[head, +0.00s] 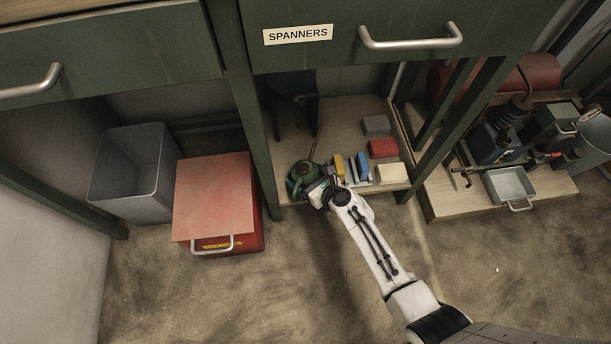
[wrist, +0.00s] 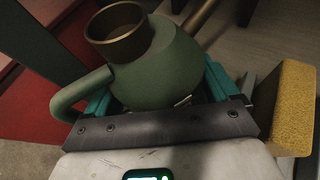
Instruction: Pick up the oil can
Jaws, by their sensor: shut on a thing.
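The oil can is green with a brass-coloured collar and a thin spout. In the head view the oil can (head: 301,172) is at the front left of the low shelf under the bench, partly hidden by my gripper (head: 318,188). In the wrist view the oil can (wrist: 160,62) fills the middle, with its loop handle at the left and its spout pointing up right. My gripper (wrist: 160,95) is shut on the can's body, with teal fingers on both sides of it. The can's base is hidden, so I cannot tell whether it touches the shelf.
A yellow block (wrist: 288,108) stands close to the right of my gripper. Blue, red and pale blocks (head: 383,148) sit further right on the shelf. A green bench leg (head: 256,130) and a red box (head: 215,200) are at the left. The floor in front is clear.

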